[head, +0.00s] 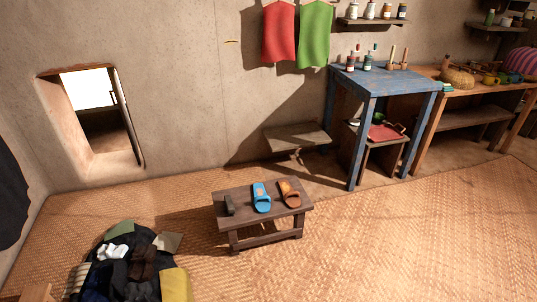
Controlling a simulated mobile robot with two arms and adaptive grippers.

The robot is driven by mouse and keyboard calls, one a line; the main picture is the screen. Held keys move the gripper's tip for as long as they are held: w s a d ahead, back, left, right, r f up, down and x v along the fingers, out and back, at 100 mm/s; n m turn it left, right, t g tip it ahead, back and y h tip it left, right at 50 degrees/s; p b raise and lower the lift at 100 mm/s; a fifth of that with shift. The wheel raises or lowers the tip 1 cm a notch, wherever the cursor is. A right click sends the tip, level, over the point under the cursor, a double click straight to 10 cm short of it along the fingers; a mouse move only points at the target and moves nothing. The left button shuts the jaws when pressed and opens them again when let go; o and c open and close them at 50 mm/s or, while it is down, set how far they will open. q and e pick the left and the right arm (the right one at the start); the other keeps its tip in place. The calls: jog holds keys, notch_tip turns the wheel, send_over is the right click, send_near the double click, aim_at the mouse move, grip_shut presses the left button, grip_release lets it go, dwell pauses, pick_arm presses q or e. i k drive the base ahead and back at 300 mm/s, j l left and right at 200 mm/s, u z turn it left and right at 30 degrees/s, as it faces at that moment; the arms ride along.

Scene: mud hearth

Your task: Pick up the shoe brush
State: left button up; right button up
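A low dark wooden bench (238,219) stands on the woven mat near the middle of the head view. A small dark block-like object (229,207) lies at the bench's left end; it may be the shoe brush, but it is too small and dark to be sure. A blue slipper (262,197) lies on the middle of the bench, and a brown-orange slipper (289,193) lies to its right. Neither of my grippers is in view.
A heap of dark clothes (130,270) lies on the mat at the lower left. A blue table (388,79) with bottles and a wooden counter (500,93) stand at the right. A small wall shelf (297,137) is behind the bench. The mat (400,240) right of the bench is clear.

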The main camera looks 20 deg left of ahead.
aim_at(230, 207)
jog(key=i+u, duration=0.2)
jog(key=i, duration=0.25)
jog(key=i+u, duration=0.15)
jog(key=i, duration=0.3)
jog(key=i+l+u, duration=0.2)
jog(key=i, duration=0.25)
jog(key=i+l+u, duration=0.2)
jog(key=i, duration=0.25)
